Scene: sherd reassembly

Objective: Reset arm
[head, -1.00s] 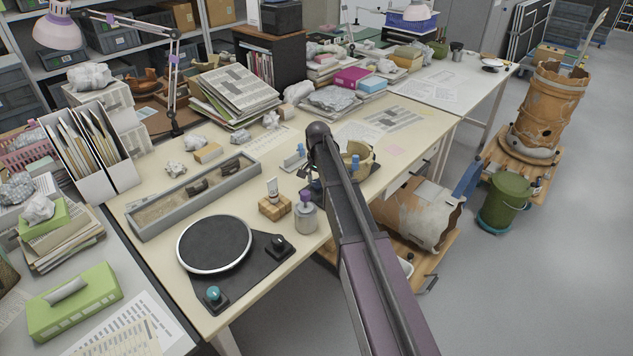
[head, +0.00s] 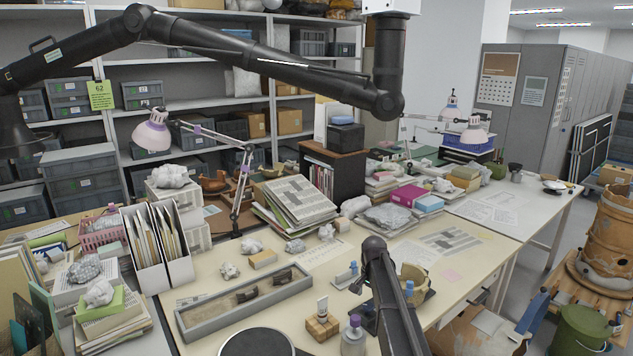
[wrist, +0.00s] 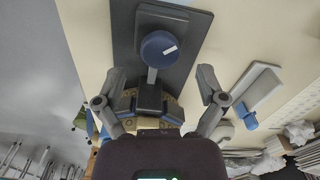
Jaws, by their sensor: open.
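My gripper (wrist: 162,82) is open in the wrist view, with one finger on each side. Between and beyond the fingers are a dark base plate (wrist: 122,30), a round blue pad (wrist: 158,48) on a stem and part of a tan pot (wrist: 174,104). I see nothing held. In the head view the tan pot (head: 420,276) stands on the worktable (head: 300,266), partly behind my forearm (head: 381,270). My gripper itself is hidden there. Two dark sherds (head: 246,294) lie in a long grey sand tray (head: 215,318).
A grey holder with a blue end (head: 346,278), a wooden block (head: 322,325) and a turntable (head: 255,343) stand nearby. A slanted stack of papers (head: 295,205) and a lamp (head: 152,134) are behind. A black jointed arm (head: 260,62) spans the upper view; whose is unclear.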

